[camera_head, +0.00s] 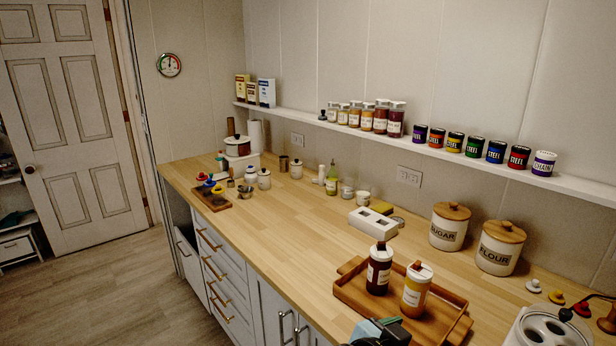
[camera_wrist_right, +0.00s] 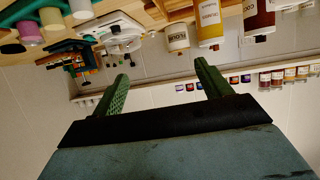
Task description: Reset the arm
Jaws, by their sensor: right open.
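My right gripper (camera_wrist_right: 162,72) is open in the right wrist view. Its two green fingers are wide apart with nothing between them. In the head view, part of my teal and black right gripper (camera_head: 385,332) shows at the bottom edge, in front of the wooden tray (camera_head: 345,293). Its fingers are not clear there. The right wrist view is upside down, with the counter along the top. My left gripper is not in view.
A dark bottle (camera_head: 379,268) and an amber bottle (camera_head: 416,290) stand on the tray. Sugar (camera_head: 449,228) and flour (camera_head: 499,250) canisters stand behind. A white appliance (camera_head: 545,328) is at the bottom right. The counter's middle (camera_head: 290,225) is clear. A wall shelf (camera_head: 420,143) holds jars and cans.

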